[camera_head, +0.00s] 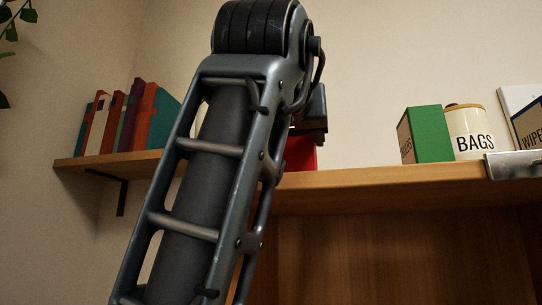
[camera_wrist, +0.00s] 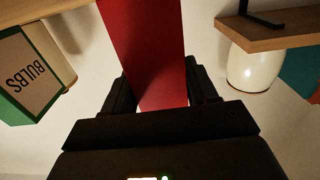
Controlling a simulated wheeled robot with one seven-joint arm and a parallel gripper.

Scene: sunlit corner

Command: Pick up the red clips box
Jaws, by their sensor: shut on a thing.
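The red clips box (camera_wrist: 145,45) stands between the two dark fingers of my gripper (camera_wrist: 160,88) in the wrist view, and the fingers are shut on its sides. In the head view only a small part of the red box (camera_head: 301,153) shows past my arm, just above the front edge of the wooden shelf (camera_head: 370,175). My arm hides the rest of it, and its label is not visible. I cannot tell whether its base touches the shelf.
Right of the red box stand a green box (camera_head: 429,134), a cream BAGS canister (camera_head: 466,138) and a WIPES box (camera_head: 528,120). Several books (camera_head: 130,120) stand at the shelf's left end. The wrist view shows a BULBS box (camera_wrist: 30,75) and a white rounded vessel (camera_wrist: 253,68).

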